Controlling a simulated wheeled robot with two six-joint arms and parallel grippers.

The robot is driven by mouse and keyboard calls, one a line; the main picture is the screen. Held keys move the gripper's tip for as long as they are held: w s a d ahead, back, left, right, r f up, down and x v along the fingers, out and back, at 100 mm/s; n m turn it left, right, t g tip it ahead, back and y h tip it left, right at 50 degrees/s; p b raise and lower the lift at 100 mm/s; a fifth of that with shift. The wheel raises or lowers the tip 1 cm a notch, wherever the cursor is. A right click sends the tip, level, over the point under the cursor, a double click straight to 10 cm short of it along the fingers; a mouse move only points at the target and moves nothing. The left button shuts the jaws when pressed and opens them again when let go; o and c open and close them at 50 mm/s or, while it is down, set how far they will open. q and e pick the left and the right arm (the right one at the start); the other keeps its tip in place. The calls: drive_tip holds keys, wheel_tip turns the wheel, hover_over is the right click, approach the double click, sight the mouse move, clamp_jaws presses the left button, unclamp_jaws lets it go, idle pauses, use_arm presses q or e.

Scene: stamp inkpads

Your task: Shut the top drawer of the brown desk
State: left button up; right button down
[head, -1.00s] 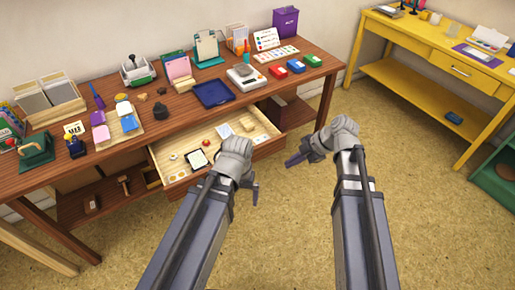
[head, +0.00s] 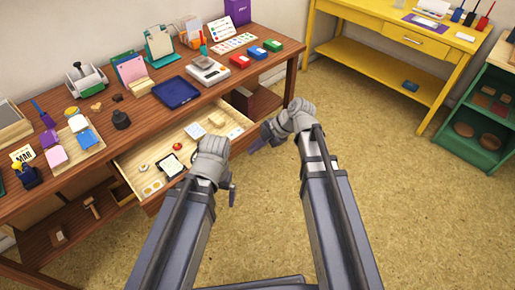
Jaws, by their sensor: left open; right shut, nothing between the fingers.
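The brown desk (head: 142,116) stands along the left and back. Its top drawer (head: 205,136) is pulled out toward me, with a black-framed card, small round items and pale cards lying inside. My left gripper (head: 232,192) is open and hangs by the drawer's front, hiding part of its front edge; I cannot tell whether it touches. My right gripper (head: 252,146) is shut and empty, to the right of the drawer's right front corner and seemingly apart from it.
The desktop holds a blue tray (head: 176,92), a white scale (head: 207,70), coloured inkpads (head: 256,53) and a black weight-like object (head: 121,120). A yellow desk (head: 385,72) and a green shelf (head: 484,103) stand at the right. The floor between is clear.

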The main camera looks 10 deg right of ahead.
sight(237, 148)
drive_tip(key=shift+w+a+f+b, duration=0.5)
drive_tip(key=shift+w+a+f, duration=0.2)
drive_tip(key=shift+a, duration=0.2)
drive_tip(key=shift+w+a+f+b, duration=0.45)
drive_tip(key=shift+w+a+f, duration=0.2)
drive_tip(key=shift+a, duration=0.2)
drive_tip(key=shift+w+a+f+b, duration=0.5)
drive_tip(key=shift+w+a+f, duration=0.2)
drive_tip(key=shift+a, duration=0.2)
drive_tip(key=w+a, duration=0.4)
drive_tip(key=w, duration=0.2)
drive_tip(key=w+a, duration=0.5)
drive_tip(key=w, duration=0.1)
drive_tip(key=w+a, duration=0.4)
drive_tip(key=w, duration=0.3)
drive_tip(key=shift+a, duration=0.4)
drive_tip(key=shift+s, duration=0.15)
